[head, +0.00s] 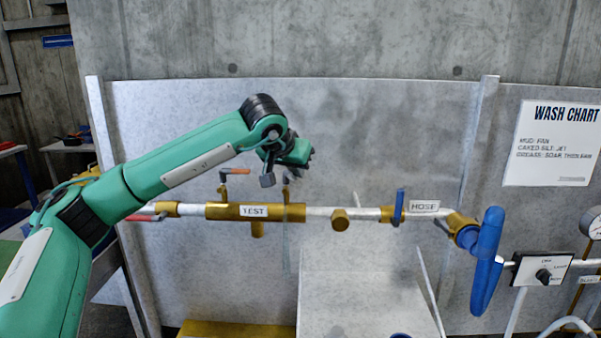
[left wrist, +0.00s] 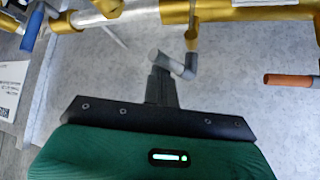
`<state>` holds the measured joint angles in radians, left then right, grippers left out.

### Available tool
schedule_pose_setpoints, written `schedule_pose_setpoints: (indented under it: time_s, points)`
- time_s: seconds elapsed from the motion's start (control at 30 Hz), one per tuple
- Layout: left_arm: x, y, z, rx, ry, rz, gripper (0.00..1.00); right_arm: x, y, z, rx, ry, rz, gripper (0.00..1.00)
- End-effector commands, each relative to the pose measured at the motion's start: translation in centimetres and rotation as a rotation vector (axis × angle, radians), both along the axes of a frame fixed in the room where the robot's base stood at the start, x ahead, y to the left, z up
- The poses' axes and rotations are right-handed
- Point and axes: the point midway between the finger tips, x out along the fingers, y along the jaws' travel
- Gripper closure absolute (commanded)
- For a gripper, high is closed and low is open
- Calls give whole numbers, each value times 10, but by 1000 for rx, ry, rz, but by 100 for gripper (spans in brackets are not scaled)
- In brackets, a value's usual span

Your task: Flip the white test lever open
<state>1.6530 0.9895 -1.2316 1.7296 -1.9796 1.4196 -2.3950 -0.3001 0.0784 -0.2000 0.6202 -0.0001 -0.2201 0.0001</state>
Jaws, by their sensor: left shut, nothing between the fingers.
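A gold valve body labelled TEST (head: 225,211) sits on the white pipe along the wall panel. A short gold stem (head: 286,188) rises near its right end, and my left gripper (head: 268,180) is right at it, hiding most of what tops it. In the left wrist view a pale grey-white lever (left wrist: 190,65) joins a gold stem. The shut, empty fingers of my left gripper (left wrist: 159,78) are at this lever's free end. They overlap it in the picture; I cannot tell if they touch. My right gripper is out of view.
An orange-handled lever (head: 236,171) stands left of the gripper on the same valve body. A red handle (head: 148,217) is at the pipe's left end.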

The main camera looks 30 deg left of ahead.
Motion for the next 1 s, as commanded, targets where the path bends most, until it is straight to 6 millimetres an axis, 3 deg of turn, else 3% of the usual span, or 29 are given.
schedule_pose_setpoints:
  time_s: [1.0]
  points:
    - [-19, 22, -2, 2, 6, 9, 100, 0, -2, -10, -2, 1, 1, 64]
